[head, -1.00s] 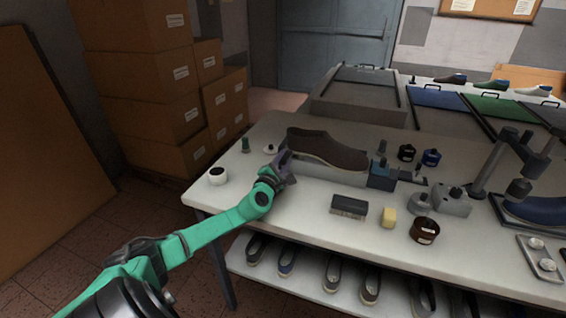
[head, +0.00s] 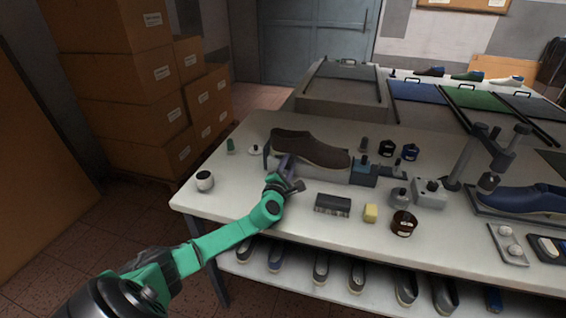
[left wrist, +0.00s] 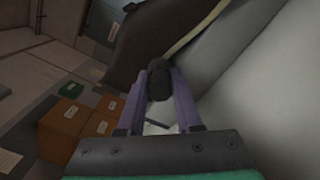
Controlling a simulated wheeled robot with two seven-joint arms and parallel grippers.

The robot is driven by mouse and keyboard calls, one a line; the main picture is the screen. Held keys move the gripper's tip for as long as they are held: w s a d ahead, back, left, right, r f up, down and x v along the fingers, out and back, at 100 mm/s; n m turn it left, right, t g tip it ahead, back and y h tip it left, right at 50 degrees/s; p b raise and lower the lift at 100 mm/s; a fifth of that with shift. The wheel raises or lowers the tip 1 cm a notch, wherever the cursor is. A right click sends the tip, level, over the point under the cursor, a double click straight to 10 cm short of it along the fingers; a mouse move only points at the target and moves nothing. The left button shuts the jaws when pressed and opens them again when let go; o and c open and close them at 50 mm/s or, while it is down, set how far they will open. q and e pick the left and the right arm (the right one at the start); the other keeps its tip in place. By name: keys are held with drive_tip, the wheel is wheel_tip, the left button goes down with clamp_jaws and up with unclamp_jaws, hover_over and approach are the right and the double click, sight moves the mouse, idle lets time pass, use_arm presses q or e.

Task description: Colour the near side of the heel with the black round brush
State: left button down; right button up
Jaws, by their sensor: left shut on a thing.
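A brown shoe (head: 315,150) lies on a grey stand (head: 322,172) at the back of the table, its taller end, seemingly the heel, to the left. My left gripper (head: 285,168) is at the shoe's near side, close to that left end. In the left wrist view the fingers (left wrist: 158,100) are shut on a dark, round-ended thing (left wrist: 159,82), seemingly the black round brush. Its tip lies close to the shoe's dark side (left wrist: 150,45) and pale sole edge (left wrist: 198,32); I cannot tell whether it touches. My right gripper is not in view.
A dark block (head: 332,204), a yellow sponge (head: 370,213) and a brown jar (head: 403,223) stand in front of the shoe. A blue clamp (head: 363,174) is at its right end. The front left tabletop is clear.

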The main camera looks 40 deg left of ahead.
use_arm(q)
drive_tip(key=shift+s+a+b, duration=0.25)
drive_tip(key=shift+s+a, duration=0.05)
drive_tip(key=shift+a, duration=0.55)
drive_tip(key=shift+s+a+b, duration=0.25)
drive_tip(key=shift+a, duration=0.6)
drive_tip(key=shift+s+a+f+b, duration=0.1)
drive_tip(key=shift+s+a+b, duration=0.25)
drive_tip(key=shift+a, duration=0.45)
drive_tip(key=shift+s+a+b, duration=0.2)
drive_tip(key=shift+a+b, duration=0.1)
drive_tip(key=shift+a, duration=0.45)
drive_tip(key=shift+d, duration=0.1)
drive_tip(key=shift+s+r+p, duration=0.2)
drive_tip(key=shift+s+p, duration=0.05)
drive_tip(key=shift+p, duration=0.2)
drive_tip(key=p+v, duration=0.3)
drive_tip(key=v, duration=0.1)
drive_tip(key=shift+s+d+r, duration=0.1)
drive_tip(key=shift+s, duration=0.1)
drive_tip(key=shift+s+d+p, duration=0.15)
drive_tip(key=shift+s+p, duration=0.15)
drive_tip(key=shift+s, duration=0.05)
drive_tip(key=shift+s+f, duration=0.1)
drive_tip(key=shift+f, duration=0.1)
